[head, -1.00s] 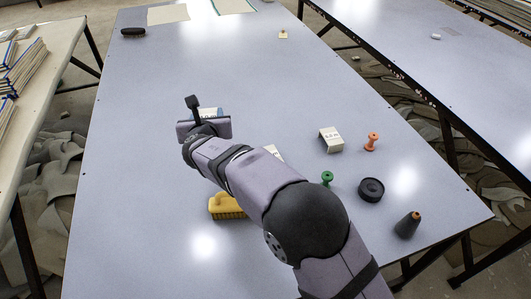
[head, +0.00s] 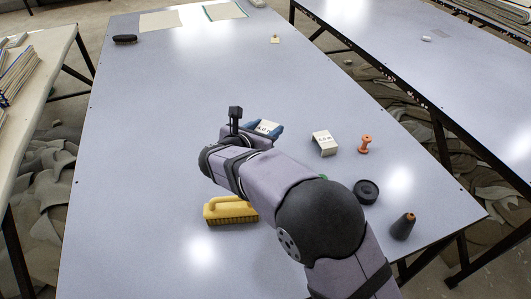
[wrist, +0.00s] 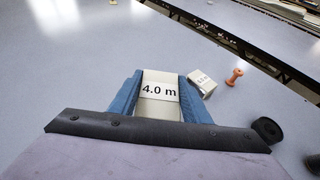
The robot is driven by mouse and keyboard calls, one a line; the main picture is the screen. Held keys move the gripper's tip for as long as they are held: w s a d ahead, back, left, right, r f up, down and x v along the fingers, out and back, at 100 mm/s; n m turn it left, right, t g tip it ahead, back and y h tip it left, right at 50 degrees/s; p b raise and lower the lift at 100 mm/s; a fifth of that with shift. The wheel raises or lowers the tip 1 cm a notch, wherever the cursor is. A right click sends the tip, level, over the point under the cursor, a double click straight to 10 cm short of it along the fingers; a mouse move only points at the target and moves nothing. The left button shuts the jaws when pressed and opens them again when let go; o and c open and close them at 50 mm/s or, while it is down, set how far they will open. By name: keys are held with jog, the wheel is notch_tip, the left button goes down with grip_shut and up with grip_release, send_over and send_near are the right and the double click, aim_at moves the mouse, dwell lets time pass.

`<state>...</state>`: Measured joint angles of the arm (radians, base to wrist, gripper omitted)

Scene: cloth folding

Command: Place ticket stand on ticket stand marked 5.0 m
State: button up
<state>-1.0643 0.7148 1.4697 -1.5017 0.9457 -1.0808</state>
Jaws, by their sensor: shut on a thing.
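My gripper (head: 262,130) is shut on a white ticket stand marked 4.0 m (wrist: 159,104). In the wrist view the stand sits between the two blue fingers, its label facing the camera. In the head view the held stand (head: 266,126) shows only in part beyond the wrist. Another white ticket stand (head: 324,143) stands on the table to the right of my gripper, apart from it. It also shows in the wrist view (wrist: 202,84). Its label is too small to read surely.
An orange spool (head: 365,145) stands right of the free stand. A black disc (head: 366,191) and a dark cone (head: 403,227) lie nearer the right edge. A yellow brush (head: 231,211) is left of my arm. A green spool is mostly hidden behind my arm. The table's middle beyond is clear.

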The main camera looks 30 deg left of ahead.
jog(key=shift+f, duration=4)
jog(key=shift+f, duration=0.15)
jog(key=o, duration=1)
jog(key=shift+b, duration=0.3)
jog(key=shift+r, duration=0.25)
jog(key=shift+s+a, duration=0.1)
jog(key=shift+s, duration=0.2)
jog(key=v, duration=1.1)
jog(key=shift+s+r, duration=0.15)
